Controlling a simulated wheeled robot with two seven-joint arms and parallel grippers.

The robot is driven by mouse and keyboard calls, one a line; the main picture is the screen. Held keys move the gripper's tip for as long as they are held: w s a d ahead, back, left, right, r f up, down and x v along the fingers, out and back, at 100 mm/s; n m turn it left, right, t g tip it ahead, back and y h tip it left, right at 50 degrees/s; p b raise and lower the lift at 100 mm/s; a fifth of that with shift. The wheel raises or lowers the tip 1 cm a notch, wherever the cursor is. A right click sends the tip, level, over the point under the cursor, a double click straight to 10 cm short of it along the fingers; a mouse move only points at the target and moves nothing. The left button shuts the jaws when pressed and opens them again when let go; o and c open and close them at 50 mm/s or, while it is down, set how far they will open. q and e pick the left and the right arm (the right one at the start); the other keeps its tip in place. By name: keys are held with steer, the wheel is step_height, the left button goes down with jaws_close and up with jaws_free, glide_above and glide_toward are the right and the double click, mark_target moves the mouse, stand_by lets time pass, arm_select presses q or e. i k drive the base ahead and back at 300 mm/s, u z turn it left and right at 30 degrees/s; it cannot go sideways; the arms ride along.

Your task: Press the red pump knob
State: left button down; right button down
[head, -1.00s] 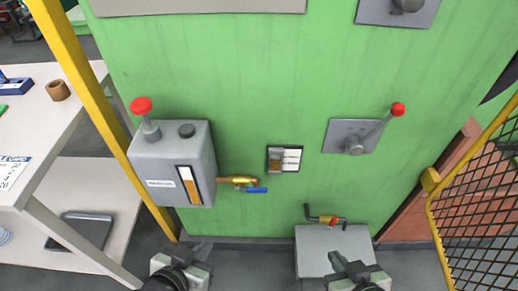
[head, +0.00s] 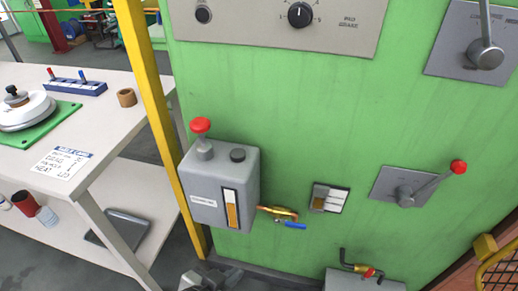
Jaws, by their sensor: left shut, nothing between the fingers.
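The red pump knob (head: 200,125) is a round red cap on a short grey stem. It stands on top of a grey pump box (head: 208,190) mounted on the green panel, beside the yellow post. My left gripper (head: 208,279) shows only in part at the bottom edge of the head view. It is below the pump box, shut and empty, and clearly apart from the knob. My right gripper is out of view.
A yellow post (head: 160,120) stands just left of the pump box. A brass valve with a blue handle (head: 293,225) sticks out at its right. A red-tipped lever (head: 432,179) is farther right. A white table (head: 115,110) stands at the left.

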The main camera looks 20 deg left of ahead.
mark_target(200, 125)
steer(key=z, duration=0.9)
steer(key=k, duration=0.4)
steer(key=u, duration=0.55)
